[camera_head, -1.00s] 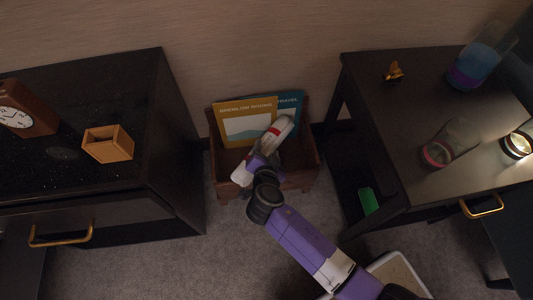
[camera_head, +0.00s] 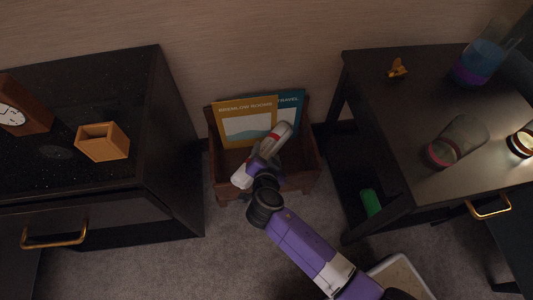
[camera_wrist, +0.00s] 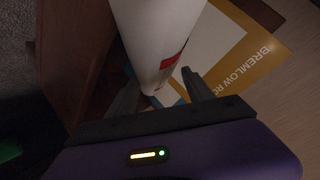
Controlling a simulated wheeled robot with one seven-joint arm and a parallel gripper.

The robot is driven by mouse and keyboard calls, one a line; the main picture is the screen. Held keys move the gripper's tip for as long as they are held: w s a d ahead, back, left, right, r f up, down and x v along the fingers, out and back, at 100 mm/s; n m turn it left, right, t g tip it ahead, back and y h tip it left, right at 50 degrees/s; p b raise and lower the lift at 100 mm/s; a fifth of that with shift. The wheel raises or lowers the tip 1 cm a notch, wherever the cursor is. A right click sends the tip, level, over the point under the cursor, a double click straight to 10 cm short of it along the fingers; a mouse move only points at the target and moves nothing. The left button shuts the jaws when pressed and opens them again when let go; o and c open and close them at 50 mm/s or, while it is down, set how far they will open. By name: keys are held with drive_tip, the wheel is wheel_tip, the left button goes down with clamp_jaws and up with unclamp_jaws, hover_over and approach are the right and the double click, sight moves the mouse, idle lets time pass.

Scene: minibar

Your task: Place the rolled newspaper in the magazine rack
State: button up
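The rolled newspaper (camera_head: 277,136) is a white roll with a red mark, tilted over the magazine rack. My gripper (camera_head: 264,162) is over the rack's front part, with its fingers on both sides of the roll. In the wrist view the roll (camera_wrist: 157,35) lies between the fingertips (camera_wrist: 160,88), which look closed against its sides. The magazine rack (camera_head: 221,180) is a brown wooden open box on the floor against the wall. I cannot tell whether the roll's lower end touches the rack; my gripper hides part of it.
A yellow magazine (camera_head: 237,108) and a teal one (camera_head: 291,100) stand at the rack's back. A dark cabinet (camera_head: 168,130) stands close on the left, a dark table (camera_head: 400,115) on the right. A green object (camera_head: 371,202) is under the table. Carpet lies in front.

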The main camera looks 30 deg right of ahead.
drive_tip(key=shift+o, duration=1)
drive_tip(key=shift+r, duration=0.1)
drive_tip(key=shift+r+p, duration=0.6)
drive_tip(key=shift+p, duration=0.25)
drive_tip(key=p+v, duration=0.4)
drive_tip(key=v, duration=0.8)
drive_tip(key=shift+f, duration=0.1)
